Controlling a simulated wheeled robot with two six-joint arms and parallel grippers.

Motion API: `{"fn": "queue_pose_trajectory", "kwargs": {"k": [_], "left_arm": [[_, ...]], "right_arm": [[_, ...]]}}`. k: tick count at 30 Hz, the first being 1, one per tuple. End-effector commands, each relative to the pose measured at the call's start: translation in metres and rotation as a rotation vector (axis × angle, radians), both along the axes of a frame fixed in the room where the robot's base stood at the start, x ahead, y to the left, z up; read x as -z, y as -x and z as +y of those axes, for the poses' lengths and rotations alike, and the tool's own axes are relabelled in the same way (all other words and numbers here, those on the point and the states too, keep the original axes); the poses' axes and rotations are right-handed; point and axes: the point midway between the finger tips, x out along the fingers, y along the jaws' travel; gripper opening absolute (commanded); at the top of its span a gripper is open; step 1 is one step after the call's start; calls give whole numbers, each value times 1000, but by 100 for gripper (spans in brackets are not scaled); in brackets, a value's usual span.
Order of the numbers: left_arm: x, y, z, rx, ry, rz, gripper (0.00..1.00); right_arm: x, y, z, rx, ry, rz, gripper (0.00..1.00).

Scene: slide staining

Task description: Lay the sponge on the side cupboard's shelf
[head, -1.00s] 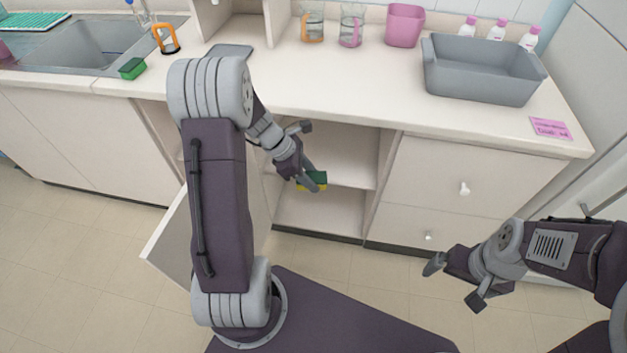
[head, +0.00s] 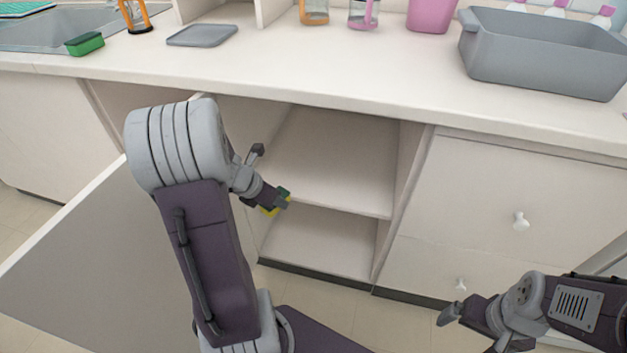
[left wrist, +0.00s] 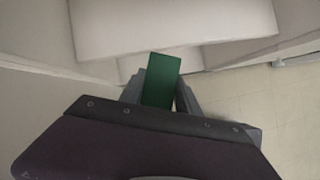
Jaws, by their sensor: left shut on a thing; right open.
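The sponge, green with a yellow side, is in my left gripper (head: 278,202); its yellow part (head: 269,210) shows below the fingers in the head view. In the left wrist view the green face of the sponge (left wrist: 162,78) sticks out from between the fingers. The side cupboard is open, and its shelf (head: 335,178) is bare. My left gripper is at the left of the cupboard opening, near the level of the shelf's front edge. I cannot tell whether the sponge touches anything else. My right gripper (head: 468,335) is open and empty, low in front of the drawers.
The open cupboard door (head: 75,250) stands out at the left. A drawer with a white knob (head: 520,221) is right of the opening.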

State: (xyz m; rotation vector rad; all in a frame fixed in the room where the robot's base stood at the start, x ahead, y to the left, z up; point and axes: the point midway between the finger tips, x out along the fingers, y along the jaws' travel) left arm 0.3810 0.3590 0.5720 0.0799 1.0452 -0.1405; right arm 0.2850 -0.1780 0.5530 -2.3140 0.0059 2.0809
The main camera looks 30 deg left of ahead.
Motion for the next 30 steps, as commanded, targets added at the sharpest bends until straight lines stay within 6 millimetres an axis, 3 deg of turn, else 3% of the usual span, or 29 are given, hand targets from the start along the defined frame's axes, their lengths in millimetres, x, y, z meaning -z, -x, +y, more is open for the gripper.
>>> {"fn": "queue_pose_trajectory", "kwargs": {"k": [9, 15, 22, 28, 30], "left_arm": [[0, -106, -19, 13, -4, -2, 2], [1, -151, -25, 8, -2, -1, 2], [2, -160, -27, 4, -1, 0, 2], [37, -160, -27, 3, -1, 1, 2], [41, -160, -26, 3, -1, 1, 2]], "right_arm": [[-1, 0, 0, 0, 0, 0, 98], [1, 0, 0, 0, 0, 1, 98], [3, 0, 0, 0, 0, 0, 98], [36, 0, 0, 0, 0, 0, 98], [40, 0, 0, 0, 0, 1, 98]]}}
